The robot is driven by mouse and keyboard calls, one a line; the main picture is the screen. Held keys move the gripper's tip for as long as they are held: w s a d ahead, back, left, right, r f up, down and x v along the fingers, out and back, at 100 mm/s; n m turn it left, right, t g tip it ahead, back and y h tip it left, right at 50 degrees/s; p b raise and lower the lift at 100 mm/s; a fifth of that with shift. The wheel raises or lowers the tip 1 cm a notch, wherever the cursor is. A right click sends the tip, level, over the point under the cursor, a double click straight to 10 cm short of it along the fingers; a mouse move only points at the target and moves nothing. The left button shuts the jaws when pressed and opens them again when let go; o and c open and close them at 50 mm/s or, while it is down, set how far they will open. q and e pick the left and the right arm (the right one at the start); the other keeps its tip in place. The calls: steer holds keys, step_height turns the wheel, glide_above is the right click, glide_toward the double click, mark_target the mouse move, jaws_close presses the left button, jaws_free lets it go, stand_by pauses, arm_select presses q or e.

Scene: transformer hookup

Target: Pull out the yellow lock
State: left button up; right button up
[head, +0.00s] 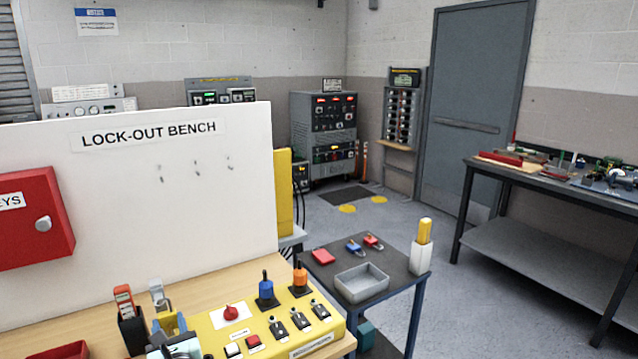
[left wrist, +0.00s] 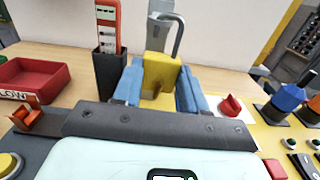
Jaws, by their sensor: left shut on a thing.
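The yellow lock (left wrist: 160,72) is a padlock with a grey shackle. It sits upright between the blue fingers of my left gripper (left wrist: 153,88), which is shut on its body. The shackle stands free above the fingers. In the head view my left gripper (head: 168,324) is low at the left, above the wooden bench, with the lock mostly hidden between its fingers. A black holder (left wrist: 110,78) with a red-and-white tag (left wrist: 108,22) stands just left of the lock. A grey piece rises behind the lock; whether they touch is hidden. My right gripper is not in view.
A yellow control panel (head: 215,318) with a red knob (head: 231,312) and blue and orange levers lies close at the right. A red tray (left wrist: 45,82) is at the left. The white lock-out board (head: 130,190) stands behind. A dark side table (head: 325,277) holds padlocks and a grey tray.

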arm_select(q)
steer(key=shift+r+p, duration=0.6)
steer(key=shift+r, duration=0.8)
steer(key=shift+w+d, duration=0.1)
steer(key=shift+w+d+b, duration=0.45)
steer(key=shift+w+d, duration=0.05)
steer(key=shift+d, duration=0.3)
steer(key=shift+w+d+b, duration=0.45)
steer(key=shift+d, duration=0.35)
steer(key=shift+b+v, duration=1.6)
steer(key=shift+v, duration=0.95)
steer(key=shift+f, duration=0.2)
